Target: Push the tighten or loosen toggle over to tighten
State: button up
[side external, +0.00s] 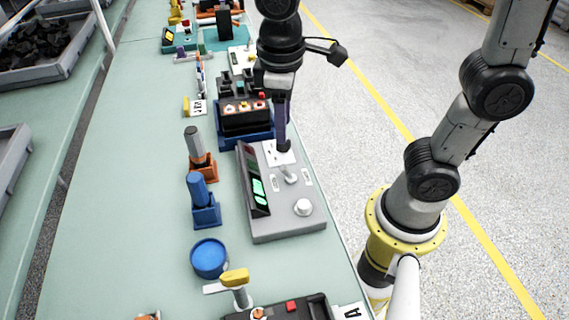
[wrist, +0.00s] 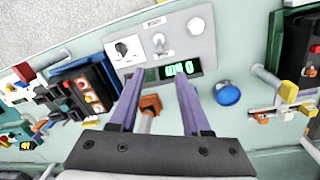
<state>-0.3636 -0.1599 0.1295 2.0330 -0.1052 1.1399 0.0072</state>
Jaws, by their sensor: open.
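The grey control box (side external: 285,225) has a dark sloped display with green digits (side external: 259,190); in the wrist view the digits (wrist: 179,69) are partly readable. The toggle (side external: 289,175) is a short light lever in the middle of the panel, with a small label plate on each side; it also shows in the wrist view (wrist: 160,43). I cannot read the labels or tell clearly which way it leans. My gripper (wrist: 160,84) is open, its two purple fingers apart with nothing between them. In the side view my gripper (side external: 283,138) is over the panel's far end, near the black dial, apart from the toggle.
A black dial (wrist: 122,48) on a white plate and a pale round knob (side external: 303,207) flank the toggle. A blue-based button box (side external: 245,115) stands behind. Blue and orange holders (side external: 205,210) and a blue round container (side external: 209,258) stand left and in front.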

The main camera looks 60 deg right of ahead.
aim_at(284, 167)
jog(key=f, duration=0.8)
jog(key=d+f, duration=0.1)
jog(key=f, duration=0.4)
jog(key=shift+w+d, duration=0.1)
jog(key=shift+w, duration=0.15)
grip_shut()
